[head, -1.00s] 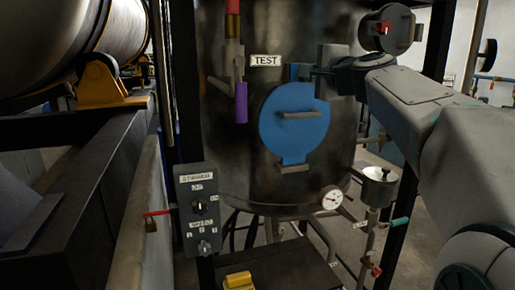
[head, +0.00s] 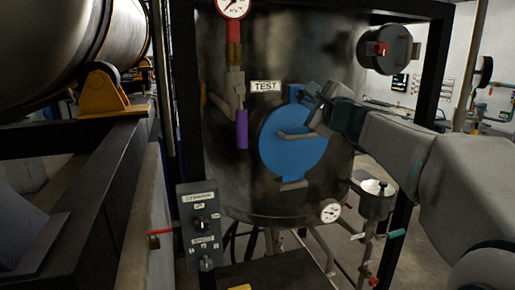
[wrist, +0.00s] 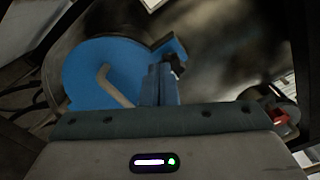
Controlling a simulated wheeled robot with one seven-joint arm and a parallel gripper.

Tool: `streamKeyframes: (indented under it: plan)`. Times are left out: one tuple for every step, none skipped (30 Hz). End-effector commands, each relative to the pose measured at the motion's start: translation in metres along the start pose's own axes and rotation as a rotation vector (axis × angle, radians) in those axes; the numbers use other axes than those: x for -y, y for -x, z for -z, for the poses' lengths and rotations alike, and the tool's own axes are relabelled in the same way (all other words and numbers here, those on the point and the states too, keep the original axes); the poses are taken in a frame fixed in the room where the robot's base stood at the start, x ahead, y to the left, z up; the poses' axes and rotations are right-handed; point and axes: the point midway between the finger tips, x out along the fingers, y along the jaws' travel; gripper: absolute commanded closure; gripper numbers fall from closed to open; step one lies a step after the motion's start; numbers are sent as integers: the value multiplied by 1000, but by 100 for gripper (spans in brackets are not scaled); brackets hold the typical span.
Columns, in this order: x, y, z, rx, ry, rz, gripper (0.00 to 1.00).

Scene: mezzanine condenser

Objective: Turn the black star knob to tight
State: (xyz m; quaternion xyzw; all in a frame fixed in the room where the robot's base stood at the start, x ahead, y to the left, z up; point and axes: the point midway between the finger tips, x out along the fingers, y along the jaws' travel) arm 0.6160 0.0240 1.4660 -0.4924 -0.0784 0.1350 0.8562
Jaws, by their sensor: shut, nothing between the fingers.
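The blue round hatch (head: 275,155) with a bar handle is on the dark tank, below the TEST label (head: 266,87). In the wrist view, a small dark piece (wrist: 177,66) sits by the hatch's blue upper tab (wrist: 170,47); it may be the black star knob, but its shape is unclear. My gripper (head: 313,103) is at the hatch's upper right edge, beside the tab, and covers that spot in the head view. Its shut, empty fingers (wrist: 160,80) point toward the dark piece; I cannot tell whether they touch it.
A grey control panel (head: 202,228) with black rotary knobs stands lower left. A red-handled round fitting (head: 385,50) is at the upper right. A purple-sleeved lever (head: 242,130) hangs left of the hatch. A dark frame post (head: 186,95) stands at the tank's left.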

Motion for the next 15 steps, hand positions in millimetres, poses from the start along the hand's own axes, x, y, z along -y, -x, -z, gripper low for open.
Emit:
streamKeyframes:
  plan:
    - [-1,-6,0,0,-1,-3,100]
    - [0,-9,0,0,-1,-3,100]
    - [0,-14,0,1,0,-2,100]
    - [0,-18,0,0,0,-3,100]
    - [0,-22,0,0,0,-3,100]
    - [0,-28,0,0,1,-3,100]
    - [0,-32,0,0,1,-3,100]
    - [0,-35,0,0,1,-3,100]
    - [-2,-40,0,1,2,-2,100]
    - [-2,-44,1,1,2,-2,100]
    - [-2,-47,1,1,3,-2,100]
    - [-2,-50,0,2,3,-1,100]
    - [-2,-53,0,1,3,-2,100]
    - [-2,-56,0,1,3,-2,100]
    - [-2,-58,0,0,3,-2,100]
